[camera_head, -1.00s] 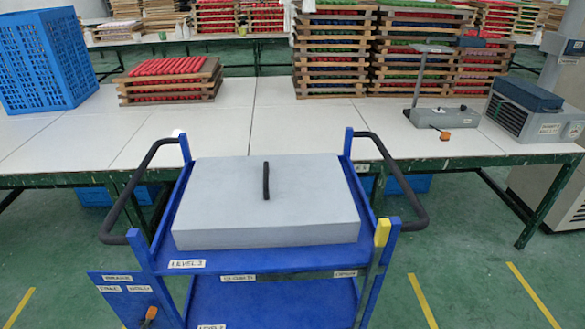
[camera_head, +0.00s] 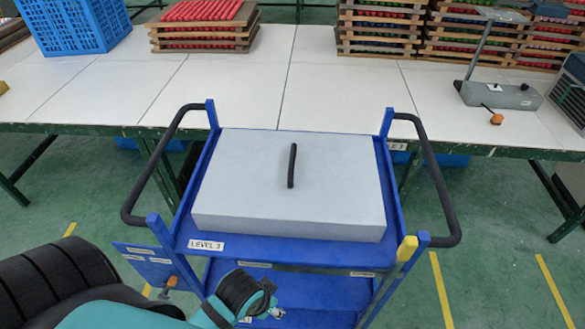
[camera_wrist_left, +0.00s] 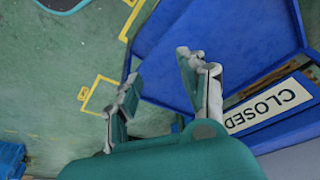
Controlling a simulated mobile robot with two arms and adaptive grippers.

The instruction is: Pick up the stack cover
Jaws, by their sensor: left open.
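The stack cover (camera_head: 250,192) is a pale grey flat box with a black bar handle (camera_head: 292,166) standing on its top. It lies on the top level of the blue cart (camera_head: 290,254). My left gripper (camera_head: 272,300) is low at the cart's near side, in front of the cover and below its top, not touching it. In the left wrist view the left gripper (camera_wrist_left: 158,78) has its two fingers spread with nothing between them. The cover is not recognisable in that view. My right gripper is not in view.
Black curved handles (camera_head: 440,190) flank the cart on both sides. Behind stands a white table (camera_head: 330,95) with stacked trays (camera_head: 205,36), a blue crate (camera_head: 75,24) and a grey stand (camera_head: 500,95).

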